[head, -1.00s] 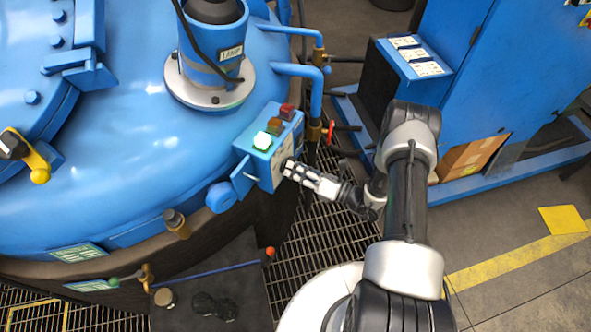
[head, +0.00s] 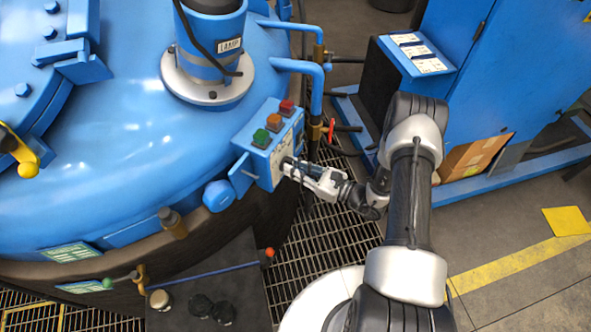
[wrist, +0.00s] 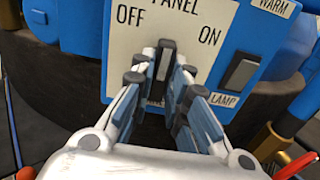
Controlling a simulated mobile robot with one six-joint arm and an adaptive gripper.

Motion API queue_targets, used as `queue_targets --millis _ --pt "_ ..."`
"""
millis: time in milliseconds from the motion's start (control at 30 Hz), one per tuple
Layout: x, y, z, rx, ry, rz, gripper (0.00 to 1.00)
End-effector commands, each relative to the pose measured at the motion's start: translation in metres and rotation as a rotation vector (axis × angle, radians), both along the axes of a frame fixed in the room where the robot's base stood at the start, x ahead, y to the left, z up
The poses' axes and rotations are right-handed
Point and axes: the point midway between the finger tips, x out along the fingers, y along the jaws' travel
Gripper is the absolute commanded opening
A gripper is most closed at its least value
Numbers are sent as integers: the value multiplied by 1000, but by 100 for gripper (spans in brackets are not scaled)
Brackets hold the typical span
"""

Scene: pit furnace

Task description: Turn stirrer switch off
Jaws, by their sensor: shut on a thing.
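The stirrer switch (wrist: 165,58) is a dark upright lever on the white panel face, between the OFF and ON labels in the wrist view. My gripper (wrist: 166,72) is shut on this lever, with a fingertip on each side of it. The lettering below it is mostly hidden by the fingers. In the head view my gripper (head: 288,166) reaches the front of the blue control box (head: 248,141), and the switch itself is hidden there. The green indicator (head: 261,138) on top of the box is dark.
A second switch, labelled LAMP (wrist: 241,72), sits right of my fingers. Orange (head: 274,122) and red (head: 286,107) indicators line the box top. Blue pipes (head: 315,85) and a red-handled valve (head: 331,130) stand close behind. Grating (head: 315,235) lies below.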

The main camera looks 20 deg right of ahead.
Motion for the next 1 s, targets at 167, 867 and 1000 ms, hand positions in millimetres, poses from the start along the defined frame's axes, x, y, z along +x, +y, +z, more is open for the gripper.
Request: queue_targets --millis 167,867,1000 --pt "0 0 -1 -117 -121 0 0" --pt "0 0 -1 -496 -514 0 0" --pt "-1 0 -1 -529 -548 0 0"
